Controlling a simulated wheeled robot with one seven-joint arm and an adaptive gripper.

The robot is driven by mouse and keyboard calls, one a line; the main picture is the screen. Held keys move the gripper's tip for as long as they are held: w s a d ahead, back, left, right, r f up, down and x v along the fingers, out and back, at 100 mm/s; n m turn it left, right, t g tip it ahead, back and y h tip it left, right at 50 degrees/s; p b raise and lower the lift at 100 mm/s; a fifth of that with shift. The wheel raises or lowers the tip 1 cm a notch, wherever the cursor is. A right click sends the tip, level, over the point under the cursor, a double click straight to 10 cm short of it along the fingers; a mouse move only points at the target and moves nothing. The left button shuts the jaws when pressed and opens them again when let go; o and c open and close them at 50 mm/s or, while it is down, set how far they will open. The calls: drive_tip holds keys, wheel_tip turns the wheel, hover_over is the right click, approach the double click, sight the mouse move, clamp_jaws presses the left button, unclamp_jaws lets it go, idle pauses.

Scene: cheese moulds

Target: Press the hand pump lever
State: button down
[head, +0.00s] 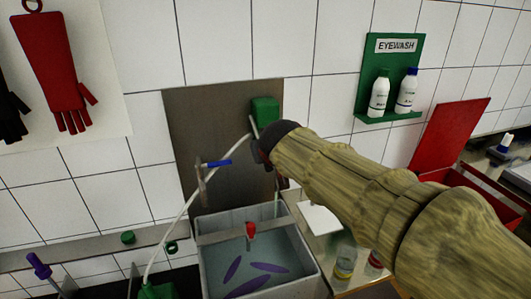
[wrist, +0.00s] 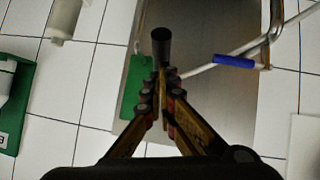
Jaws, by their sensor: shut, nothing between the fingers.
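The green pump body (head: 265,108) is mounted on the upper right of a metal backplate (head: 205,120). It also shows in the wrist view (wrist: 136,92), left of my fingers. In the wrist view a dark cylindrical grip (wrist: 161,45), which looks like the end of the pump lever, stands just beyond my fingertips. My gripper (wrist: 161,76) is shut and empty, and its tips overlap the lower end of that grip in the picture. I cannot tell whether they touch. In the head view my arm hides the gripper and most of the lever.
A grey basin (head: 210,270) with water and purple shapes stands below. A blue-handled valve (head: 217,163) and white hose (head: 180,215) are left of the pump. A green eyewash holder (head: 415,50) and red bin (head: 447,135) are to the right.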

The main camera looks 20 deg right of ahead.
drive_tip(key=shift+f+b, duration=0.3)
drive_tip(key=shift+f, duration=0.4)
